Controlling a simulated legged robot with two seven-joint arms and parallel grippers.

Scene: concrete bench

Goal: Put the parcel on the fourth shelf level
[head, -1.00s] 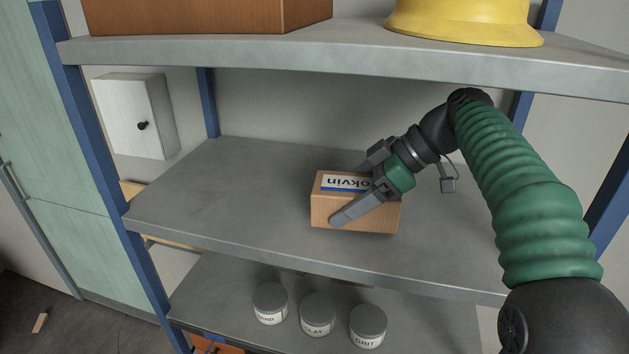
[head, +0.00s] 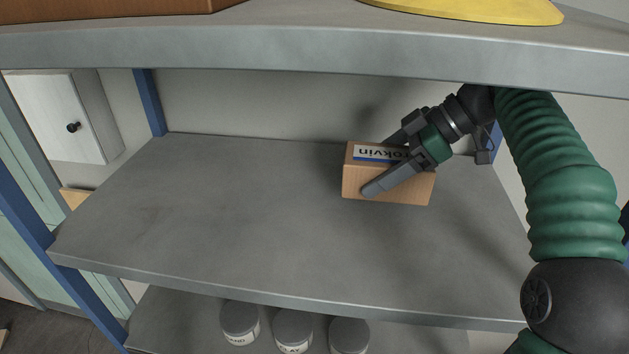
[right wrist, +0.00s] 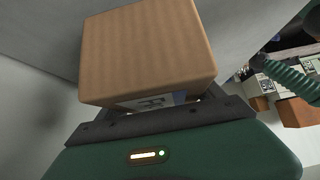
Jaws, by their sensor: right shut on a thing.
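The parcel (head: 390,189) is a small brown box with a white and blue label reading "okvin" in part. It is at the right of the middle shelf (head: 200,215) in the head view. My right gripper (head: 385,165) is shut on the parcel, one dark finger across its near face. I cannot tell whether the parcel touches the shelf or is held just above it. In the right wrist view the parcel (right wrist: 150,50) fills the space ahead of the jaws. My left gripper is not in view.
The upper shelf (head: 250,50) carries a brown box (head: 110,5) and a yellow object (head: 480,8). Below, several grey-lidded jars (head: 293,328) stand on the lower shelf. Blue posts (head: 150,105) frame the rack. The middle shelf's left part is clear.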

